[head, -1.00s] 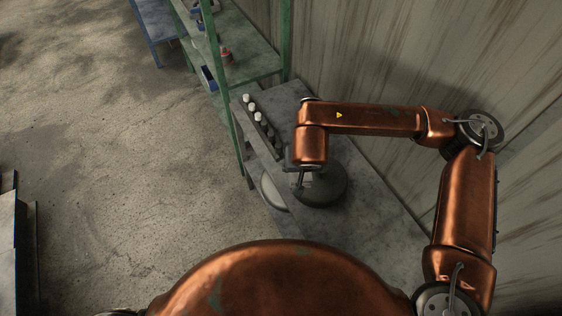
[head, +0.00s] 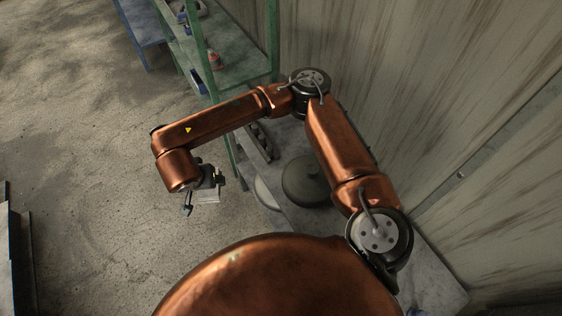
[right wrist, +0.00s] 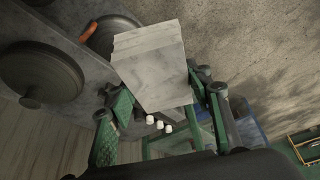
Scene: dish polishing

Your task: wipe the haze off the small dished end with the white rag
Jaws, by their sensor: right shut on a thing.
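My right gripper (head: 202,198) is shut on the white rag (right wrist: 150,65), a pale folded pad between the fingers in the right wrist view. In the head view the rag (head: 208,196) hangs over the floor, left of the bench edge and clear of everything. The small dished end (head: 267,192) is a pale disc at the bench's left edge. In the right wrist view it (right wrist: 103,38) is partly hidden behind the rag and carries an orange streak, perhaps a reflection. A larger dark round piece with a knob (head: 306,180) lies beside it. My left gripper is not in view.
The grey bench (head: 432,273) runs along the streaked wall (head: 470,110). A rack of small pieces (head: 262,142) is partly under my right arm; several white tops (right wrist: 160,124) show in the wrist view. A green shelf (head: 238,80) stands behind.

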